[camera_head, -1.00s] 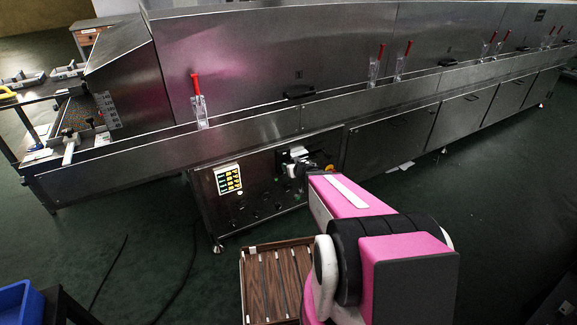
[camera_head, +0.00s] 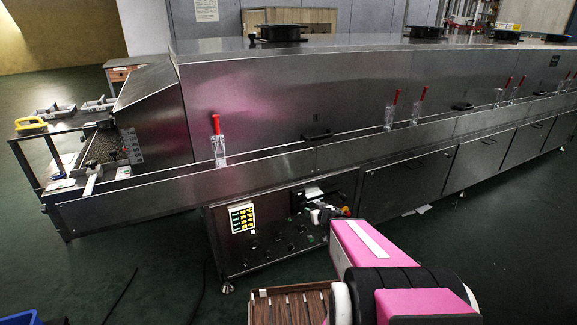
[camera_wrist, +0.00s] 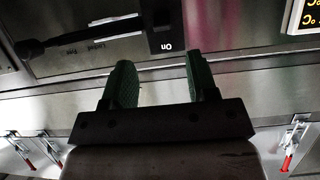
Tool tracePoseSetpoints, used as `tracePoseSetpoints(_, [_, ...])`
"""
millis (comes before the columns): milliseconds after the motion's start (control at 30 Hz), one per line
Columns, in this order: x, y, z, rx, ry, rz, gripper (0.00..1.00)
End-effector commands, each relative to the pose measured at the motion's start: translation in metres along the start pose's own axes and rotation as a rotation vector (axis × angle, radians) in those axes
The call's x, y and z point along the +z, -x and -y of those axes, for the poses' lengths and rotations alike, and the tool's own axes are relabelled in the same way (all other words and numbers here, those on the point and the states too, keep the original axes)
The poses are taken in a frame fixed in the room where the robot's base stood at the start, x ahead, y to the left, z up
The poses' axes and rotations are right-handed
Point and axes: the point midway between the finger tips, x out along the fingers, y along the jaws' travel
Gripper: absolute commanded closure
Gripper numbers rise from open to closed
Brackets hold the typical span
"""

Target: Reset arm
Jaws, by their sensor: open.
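My gripper (camera_wrist: 160,82) shows in the wrist view with its two green-padded fingers spread apart and nothing between them. Past the fingertips is the dryer's front panel, with a black switch (camera_wrist: 163,28) marked "On" and a dark lever handle (camera_wrist: 32,47) on a labelled plate. In the head view my pink arm reaches toward the control panel (camera_head: 282,228) of the steel tunnel dryer (camera_head: 260,105). My gripper is small there, close to the panel, and its fingers cannot be made out.
A keypad with yellow buttons (camera_head: 242,217) is on the panel's left. Red-handled clamps (camera_head: 217,140) line the dryer's front. A brown slatted crate (camera_head: 290,306) stands below my arm, and a blue bin (camera_head: 20,318) is at the lower left. Green floor is open at the left.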

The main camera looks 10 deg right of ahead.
Motion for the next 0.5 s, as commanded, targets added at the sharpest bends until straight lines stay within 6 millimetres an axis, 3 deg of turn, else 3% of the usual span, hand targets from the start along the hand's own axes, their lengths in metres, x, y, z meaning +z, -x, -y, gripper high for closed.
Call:
tracePoseSetpoints(267, [-0.018, 0.004, -0.030, 0.229, -0.006, 0.026, 0.47])
tracePoseSetpoints(500, [-0.016, 0.025, -0.057, 0.503, -0.066, 0.233, 0.47])
